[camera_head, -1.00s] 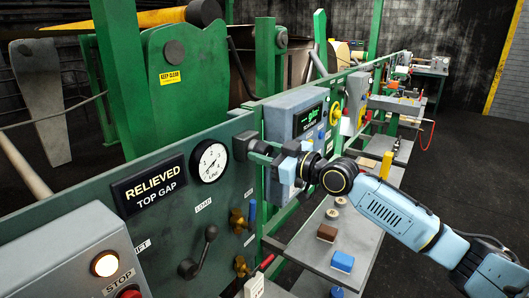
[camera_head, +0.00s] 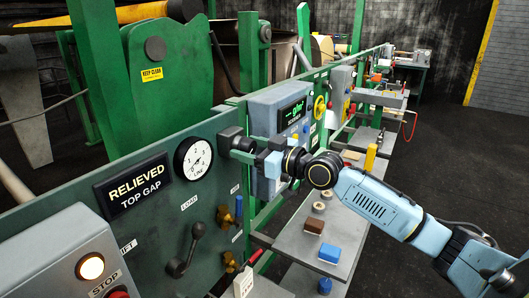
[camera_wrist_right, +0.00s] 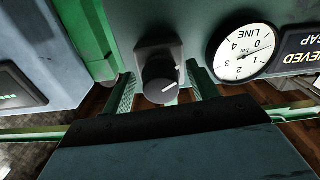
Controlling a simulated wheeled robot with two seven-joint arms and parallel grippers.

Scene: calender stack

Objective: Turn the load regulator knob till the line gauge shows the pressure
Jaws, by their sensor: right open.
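The dark round regulator knob (camera_head: 232,138) sticks out from the green panel beside the line gauge (camera_head: 193,158). My right gripper (camera_head: 243,148) is at the knob. In the right wrist view the knob (camera_wrist_right: 160,80) sits between the two open green fingers of the gripper (camera_wrist_right: 162,90), with a gap on each side. A white mark on its face slants up to the right. The gauge (camera_wrist_right: 243,52) appears upside down there, marked LINE and bar; its needle lies near the low numbers, exact value unclear. My left gripper is not in view.
A lit sign (camera_head: 139,187) reads RELIEVED, TOP GAP. Below the gauge are a dark lever (camera_head: 191,245) and brass valves (camera_head: 226,217). A grey control box (camera_head: 60,255) stands at front left. A shelf (camera_head: 290,240) with small blocks runs right of the panel.

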